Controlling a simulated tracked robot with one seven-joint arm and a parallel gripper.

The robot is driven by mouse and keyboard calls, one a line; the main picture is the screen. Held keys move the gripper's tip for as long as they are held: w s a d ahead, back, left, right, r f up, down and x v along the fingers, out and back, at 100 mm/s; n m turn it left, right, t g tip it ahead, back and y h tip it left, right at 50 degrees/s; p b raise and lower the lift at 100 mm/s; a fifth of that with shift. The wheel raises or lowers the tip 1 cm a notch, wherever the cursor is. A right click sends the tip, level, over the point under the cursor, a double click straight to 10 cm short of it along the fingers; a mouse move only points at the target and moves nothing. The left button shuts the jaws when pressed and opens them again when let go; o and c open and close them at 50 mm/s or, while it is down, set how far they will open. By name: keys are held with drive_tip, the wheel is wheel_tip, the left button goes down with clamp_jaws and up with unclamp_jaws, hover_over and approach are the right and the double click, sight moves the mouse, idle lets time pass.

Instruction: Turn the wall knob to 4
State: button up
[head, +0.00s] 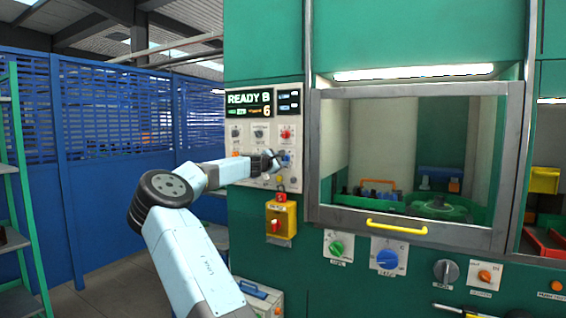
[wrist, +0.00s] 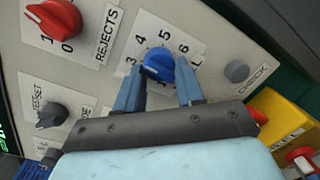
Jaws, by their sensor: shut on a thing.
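The blue wall knob (wrist: 158,64) sits on a white dial plate in the wrist view, with the numbers 3, 4, 5 and 6 showing around it. I cannot tell for sure which number it points at. My gripper (wrist: 160,80) is shut on the blue knob, one finger on each side, and the fingers hide the lower part of the dial. In the head view the blue knob (head: 287,158) shows at the right of the control panel (head: 237,187), with my gripper (head: 276,160) at it.
A red knob (wrist: 55,18) marked REJECTS, a dark knob (wrist: 52,115) and a grey button (wrist: 236,70) are close by. A yellow box with a red switch (head: 281,220) is below the panel. A display (head: 250,104) reads READY above. A glazed cabinet (head: 408,160) stands right.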

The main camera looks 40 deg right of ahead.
drive_tip(key=m, duration=0.4)
drive_tip(key=shift+w+a+r+m+y, duration=0.1)
drive_tip(key=shift+r+m+y, duration=0.05)
drive_tip(key=shift+m+y, duration=0.2)
drive_tip(key=shift+m, duration=1.05)
drive_tip(key=o, duration=1)
drive_tip(key=f+v, duration=0.1)
drive_tip(key=v, duration=1.2)
drive_tip(key=shift+s+a+r, duration=0.35)
drive_tip(key=shift+s, duration=0.05)
